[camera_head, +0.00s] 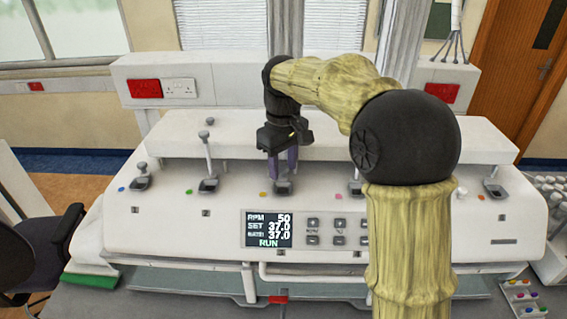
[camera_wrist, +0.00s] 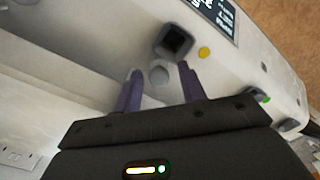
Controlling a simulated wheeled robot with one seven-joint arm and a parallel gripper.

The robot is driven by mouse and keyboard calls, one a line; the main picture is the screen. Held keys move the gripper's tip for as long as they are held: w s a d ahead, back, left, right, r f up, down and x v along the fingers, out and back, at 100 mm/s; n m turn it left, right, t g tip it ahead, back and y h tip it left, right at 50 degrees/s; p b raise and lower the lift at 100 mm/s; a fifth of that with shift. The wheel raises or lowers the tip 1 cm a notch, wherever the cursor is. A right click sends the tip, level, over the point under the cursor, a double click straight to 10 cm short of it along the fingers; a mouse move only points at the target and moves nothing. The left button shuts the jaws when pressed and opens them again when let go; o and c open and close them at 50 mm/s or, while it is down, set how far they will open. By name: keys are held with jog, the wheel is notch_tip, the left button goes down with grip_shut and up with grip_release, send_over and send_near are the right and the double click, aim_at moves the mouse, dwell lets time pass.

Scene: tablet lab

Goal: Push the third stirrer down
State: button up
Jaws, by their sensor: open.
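The third stirrer's dark square socket (camera_head: 284,188) is on the sloped front of the white machine, above the display. My gripper (camera_head: 283,172) points down right over it, its purple fingers open. In the wrist view, the stirrer's round grey knob (camera_wrist: 158,76) sits between the two fingertips, with gaps to both fingers. The square socket (camera_wrist: 174,42) shows just beyond the knob. The knob is hidden behind my gripper in the head view. I cannot tell how far the stirrer stands out.
The second stirrer (camera_head: 207,160) stands tall on the left; the first (camera_head: 141,180) sits low. The fourth (camera_head: 355,185) is partly hidden by my arm. A display (camera_head: 268,229) and buttons (camera_head: 338,230) lie below. A chair (camera_head: 50,245) stands at the left.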

jog(key=shift+w+r, duration=0.15)
jog(key=shift+r, duration=0.1)
